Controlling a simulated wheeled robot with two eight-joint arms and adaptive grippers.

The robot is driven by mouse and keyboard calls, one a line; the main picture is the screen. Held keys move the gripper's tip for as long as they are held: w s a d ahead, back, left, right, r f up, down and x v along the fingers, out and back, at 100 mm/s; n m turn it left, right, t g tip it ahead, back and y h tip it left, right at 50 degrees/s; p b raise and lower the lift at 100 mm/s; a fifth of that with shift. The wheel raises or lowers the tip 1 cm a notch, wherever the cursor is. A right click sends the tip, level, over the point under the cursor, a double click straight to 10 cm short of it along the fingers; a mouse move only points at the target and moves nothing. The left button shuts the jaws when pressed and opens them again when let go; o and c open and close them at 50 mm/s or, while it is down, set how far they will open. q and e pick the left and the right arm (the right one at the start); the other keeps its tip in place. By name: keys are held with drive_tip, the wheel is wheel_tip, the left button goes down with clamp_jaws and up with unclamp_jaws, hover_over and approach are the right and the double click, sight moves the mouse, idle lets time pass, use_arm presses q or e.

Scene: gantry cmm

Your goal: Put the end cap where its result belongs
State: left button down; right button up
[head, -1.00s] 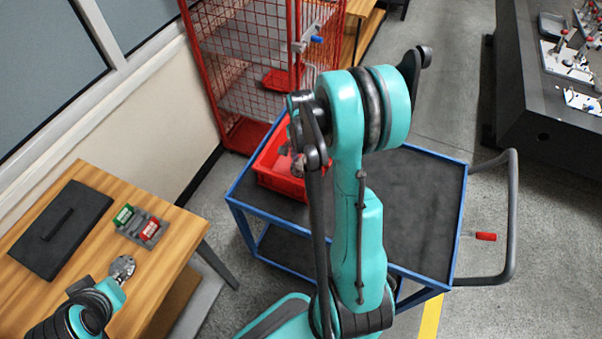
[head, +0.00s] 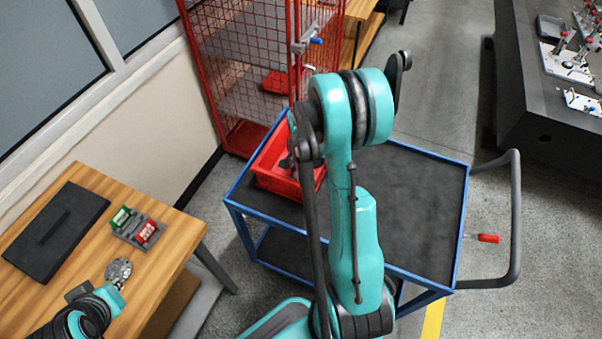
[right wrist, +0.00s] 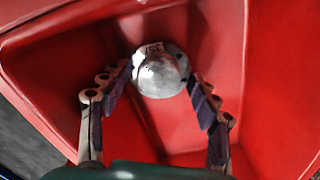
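The end cap (right wrist: 160,72) is a round silver piece with a small pale marked label. In the right wrist view it lies inside the red bin (right wrist: 262,75). My right gripper (right wrist: 163,82) is open, its two fingers spread on either side of the cap, and I see no firm contact. In the head view the red bin (head: 277,183) stands on the cart's left end, and my right arm hides part of it; the cap does not show there.
The blue-framed cart (head: 425,195) has a bare dark top right of the bin. A red mesh cage (head: 245,70) stands behind it. The wooden table (head: 95,190) holds a dark flat case (head: 55,232) and a grey holder (head: 130,234) with green and red pieces. A dark bench stands far right.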

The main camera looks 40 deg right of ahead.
sight(301, 176)
drive_tip(key=shift+r+p, duration=0.3)
wheel_tip(301, 176, up, 12)
drive_tip(key=f+p, duration=0.1)
drive_tip(key=p, duration=0.2)
drive_tip(key=s+a+r+n+t, duration=0.3)
drive_tip(key=a+r+n, duration=0.3)
drive_tip(key=a+n, duration=0.3)
drive_tip(key=s+a+r+n+t, duration=0.4)
drive_tip(key=s+a+r+n, duration=0.2)
drive_tip(key=a+n, duration=0.3)
drive_tip(key=shift+a+r, duration=0.15)
drive_tip(key=shift+a, duration=1)
